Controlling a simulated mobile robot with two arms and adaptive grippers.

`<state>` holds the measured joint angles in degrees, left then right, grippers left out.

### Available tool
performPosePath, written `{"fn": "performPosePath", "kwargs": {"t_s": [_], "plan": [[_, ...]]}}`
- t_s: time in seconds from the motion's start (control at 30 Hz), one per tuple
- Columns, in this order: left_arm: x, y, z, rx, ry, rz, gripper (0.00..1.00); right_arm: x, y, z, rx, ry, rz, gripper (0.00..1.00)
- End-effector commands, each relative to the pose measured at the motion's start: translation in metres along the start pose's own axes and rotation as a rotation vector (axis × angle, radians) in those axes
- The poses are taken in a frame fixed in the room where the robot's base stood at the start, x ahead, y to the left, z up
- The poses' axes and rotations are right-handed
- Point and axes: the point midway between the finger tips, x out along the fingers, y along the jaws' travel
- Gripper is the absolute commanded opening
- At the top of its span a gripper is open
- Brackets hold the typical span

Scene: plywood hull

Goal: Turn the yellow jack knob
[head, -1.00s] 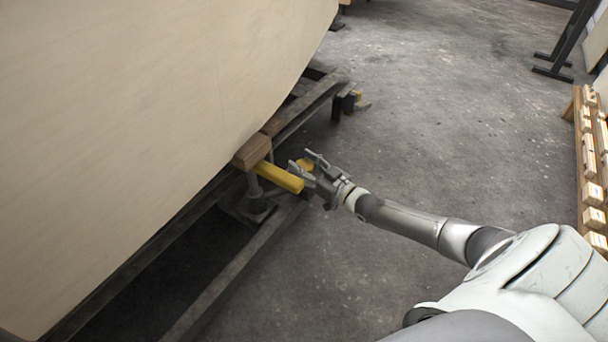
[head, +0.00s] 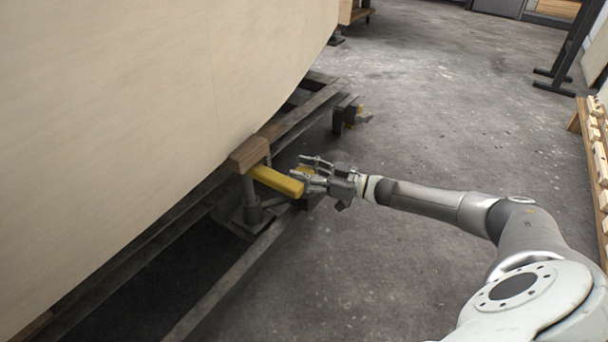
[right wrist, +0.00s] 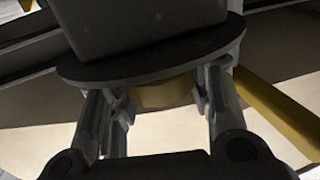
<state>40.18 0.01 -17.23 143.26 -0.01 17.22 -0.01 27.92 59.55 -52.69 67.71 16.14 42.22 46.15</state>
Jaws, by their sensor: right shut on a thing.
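The yellow jack knob (head: 305,169) shows partly between the fingers of my right gripper (head: 303,171), beside the end of a yellow bar (head: 275,181) on the jack stand under the hull. The fingers hide much of the knob. In the right wrist view, a dull yellow piece of the knob (right wrist: 164,93) sits between the two fingers, below a dark plate. My right gripper is shut on the knob. The yellow bar (right wrist: 272,112) runs along the right of that view. My left gripper is not in view.
The pale plywood hull (head: 150,110) fills the left, with a wooden block (head: 250,155) against its underside. The jack's grey post (head: 250,198) stands by a dark steel frame rail (head: 235,275). Another jack (head: 347,114) stands farther back. The concrete floor (head: 450,120) is clear on the right.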

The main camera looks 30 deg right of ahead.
Motion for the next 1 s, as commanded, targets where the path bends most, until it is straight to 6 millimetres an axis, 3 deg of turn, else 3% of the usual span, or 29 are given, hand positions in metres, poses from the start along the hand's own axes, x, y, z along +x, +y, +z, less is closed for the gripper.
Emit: {"fn": "performPosePath", "kwargs": {"t_s": [0.23, 0.27, 0.43, 0.77, 1.0], "plan": [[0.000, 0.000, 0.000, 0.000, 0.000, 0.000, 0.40, 0.001, -0.001, -0.001, -0.001, 0.003, -0.002, 0.22], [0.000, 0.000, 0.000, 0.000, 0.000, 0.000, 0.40, 0.001, -0.001, -0.001, -0.001, 0.003, -0.002, 0.48], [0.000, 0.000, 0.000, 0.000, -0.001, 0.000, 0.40, 0.001, 0.000, -0.001, -0.001, 0.003, -0.001, 0.68], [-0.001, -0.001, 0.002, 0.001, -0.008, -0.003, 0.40, -0.001, 0.000, -0.001, -0.001, 0.002, 0.000, 0.68], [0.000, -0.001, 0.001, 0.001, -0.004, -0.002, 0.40, -0.030, 0.000, 0.001, 0.000, -0.002, 0.001, 0.68]]}}
